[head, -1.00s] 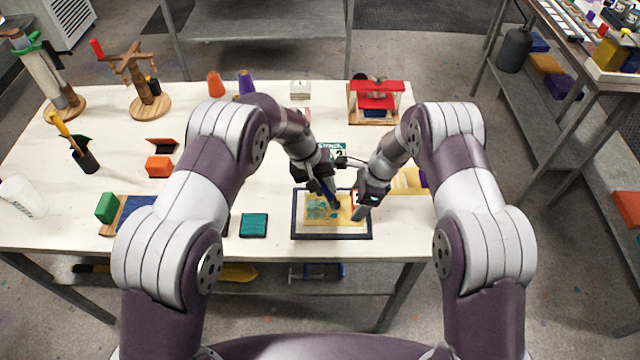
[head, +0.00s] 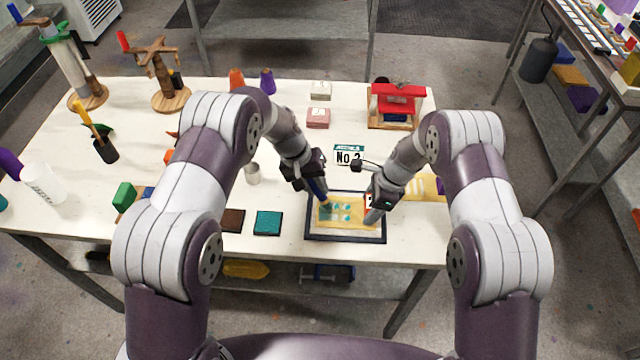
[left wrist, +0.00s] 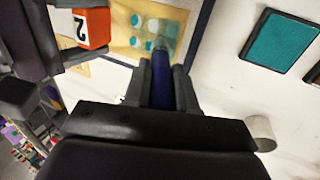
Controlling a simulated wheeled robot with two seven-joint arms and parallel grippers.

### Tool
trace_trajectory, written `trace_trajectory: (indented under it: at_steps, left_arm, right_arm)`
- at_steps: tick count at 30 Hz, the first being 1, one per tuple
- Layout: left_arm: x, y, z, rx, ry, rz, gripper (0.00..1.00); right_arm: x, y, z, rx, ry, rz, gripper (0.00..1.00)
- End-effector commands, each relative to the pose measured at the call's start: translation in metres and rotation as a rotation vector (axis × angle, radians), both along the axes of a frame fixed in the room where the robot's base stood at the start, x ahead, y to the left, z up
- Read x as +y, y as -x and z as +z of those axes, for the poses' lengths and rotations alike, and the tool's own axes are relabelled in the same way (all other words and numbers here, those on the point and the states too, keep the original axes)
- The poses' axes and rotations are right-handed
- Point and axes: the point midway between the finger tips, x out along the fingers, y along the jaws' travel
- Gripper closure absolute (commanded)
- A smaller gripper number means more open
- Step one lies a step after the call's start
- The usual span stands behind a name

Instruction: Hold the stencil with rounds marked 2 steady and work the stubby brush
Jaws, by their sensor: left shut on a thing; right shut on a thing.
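The stubby brush, with a dark blue handle, is in my left gripper (head: 316,183). The brush (left wrist: 163,90) points down at the stencil in the left wrist view, its tip at the teal rounds; firm contact cannot be told. The yellow stencil (head: 355,213) lies flat in a dark-edged frame (head: 345,239), with teal showing in its rounds. The stencil (left wrist: 124,42) also shows in the left wrist view, beside an orange block with a white face marked 2 (left wrist: 92,28). My right gripper (head: 373,207) is shut at that block on the stencil's right side; its fingertips partly hide it.
A teal pad (head: 267,223) and a brown pad (head: 232,220) lie left of the frame. A metal cup (head: 252,173) stands behind them. A "No 2" card (head: 349,155) stands behind the frame. A red-roofed stand (head: 396,105) is at the back right.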

Motion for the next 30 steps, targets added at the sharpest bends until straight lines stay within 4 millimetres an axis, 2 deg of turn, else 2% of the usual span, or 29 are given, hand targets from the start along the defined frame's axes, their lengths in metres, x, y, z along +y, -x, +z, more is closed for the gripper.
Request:
trace_trajectory:
  at_steps: [4,15,26,30]
  left_arm:
    - [0.0,-0.001,0.008,-0.003,0.001,0.0,1.0]
    - [0.0,-0.001,0.055,-0.002,0.0,0.0,1.0]
    - [0.0,0.0,0.061,0.0,0.0,0.0,1.0]
    - [0.0,-0.001,0.069,-0.003,0.0,0.001,1.0]
  right_arm:
    - [0.0,0.0,0.0,0.0,0.0,0.0,0.61]
    - [0.0,0.0,0.0,0.0,0.0,0.0,0.61]
    - [0.0,0.0,0.0,0.0,0.0,0.0,0.61]
    - [0.0,0.0,0.0,0.0,0.0,0.0,0.61]
